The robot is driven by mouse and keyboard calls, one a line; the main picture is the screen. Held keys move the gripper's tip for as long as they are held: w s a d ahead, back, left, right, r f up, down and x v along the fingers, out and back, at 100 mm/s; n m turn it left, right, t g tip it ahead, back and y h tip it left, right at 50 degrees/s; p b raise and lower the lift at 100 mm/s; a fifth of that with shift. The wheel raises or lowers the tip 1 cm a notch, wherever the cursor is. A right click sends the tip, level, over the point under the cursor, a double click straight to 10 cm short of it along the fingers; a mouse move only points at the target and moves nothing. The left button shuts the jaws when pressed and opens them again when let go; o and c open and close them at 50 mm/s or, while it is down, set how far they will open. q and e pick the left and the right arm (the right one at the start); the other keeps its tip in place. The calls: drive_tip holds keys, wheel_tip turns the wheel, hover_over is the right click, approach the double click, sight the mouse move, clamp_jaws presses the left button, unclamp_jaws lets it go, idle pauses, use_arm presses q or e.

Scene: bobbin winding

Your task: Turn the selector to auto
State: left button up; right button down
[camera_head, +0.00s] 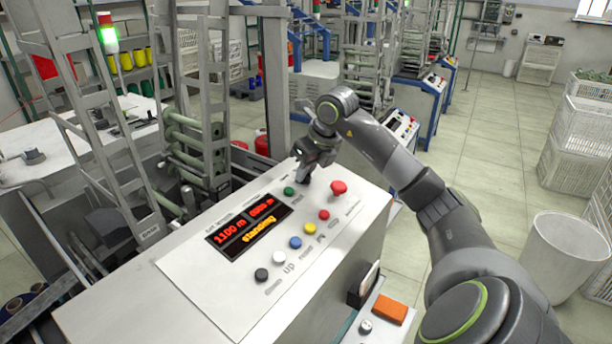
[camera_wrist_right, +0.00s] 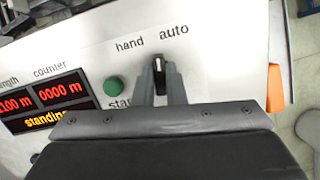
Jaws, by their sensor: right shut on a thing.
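The control panel (camera_head: 275,250) has a selector (camera_wrist_right: 158,64), a small black knob with a light mark, below the printed words "hand" and "auto" in the right wrist view. My right gripper (camera_wrist_right: 160,82) is shut on the selector, one finger on each side. The knob's mark points about straight up in that view; I cannot tell for sure which word it is set to. In the head view my right gripper (camera_head: 303,179) reaches down to the panel's far end and hides the selector. My left gripper is not in view.
A green button (camera_head: 289,191) sits close beside the gripper, and a red mushroom button (camera_head: 338,187) is to its right. The display (camera_head: 248,227) reads 1100 m, 0000 m and "standing". Several coloured buttons line the near side. An orange block (camera_head: 390,310) lies lower right.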

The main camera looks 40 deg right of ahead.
drive_tip(key=shift+m+h+b, duration=0.4)
drive_tip(key=shift+m+b, duration=0.05)
drive_tip(key=shift+m, duration=1.55)
drive_tip(key=c, duration=1.5)
unclamp_jaws()
drive_tip(key=p+v, duration=0.2)
drive_tip(key=v, duration=1.5)
drive_tip(key=shift+a+r, duration=0.15)
drive_tip(key=shift+r, duration=0.15)
